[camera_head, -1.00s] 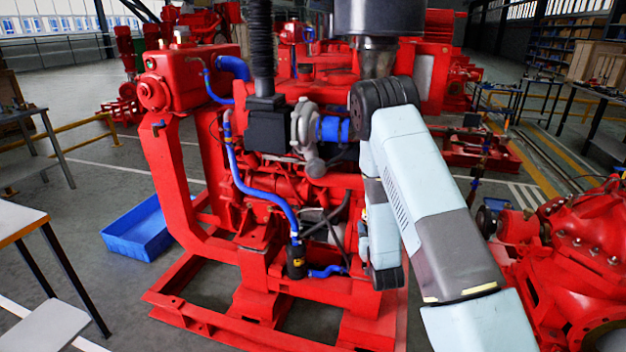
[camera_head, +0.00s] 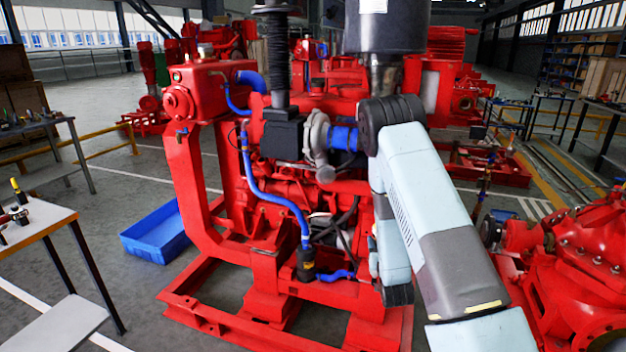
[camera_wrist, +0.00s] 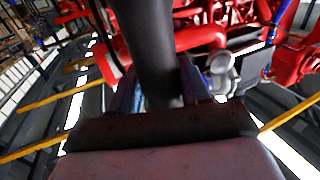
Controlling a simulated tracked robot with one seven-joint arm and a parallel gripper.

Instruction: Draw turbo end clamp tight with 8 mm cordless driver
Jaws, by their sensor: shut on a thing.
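The grey turbo (camera_head: 317,138) sits on the red engine in the head view, with a blue hose (camera_head: 343,138) joined to its right side. The turbo also shows in the wrist view (camera_wrist: 222,76). I cannot make out the turbo end clamp or its screw. My gripper (camera_wrist: 160,88) is shut on a dark, round-bodied thing (camera_wrist: 150,40), probably the cordless driver, which reaches up the wrist view. Its tip and any socket are hidden. In the head view my arm covers the gripper, to the right of the blue hose.
A large black canister (camera_head: 386,25) stands above the arm's wrist. A black ribbed pipe (camera_head: 278,65) rises left of the turbo. A blue crate (camera_head: 157,236) lies on the floor at left. A table (camera_head: 45,222) with small tools stands at the left edge. Red pump parts (camera_head: 590,260) crowd the right.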

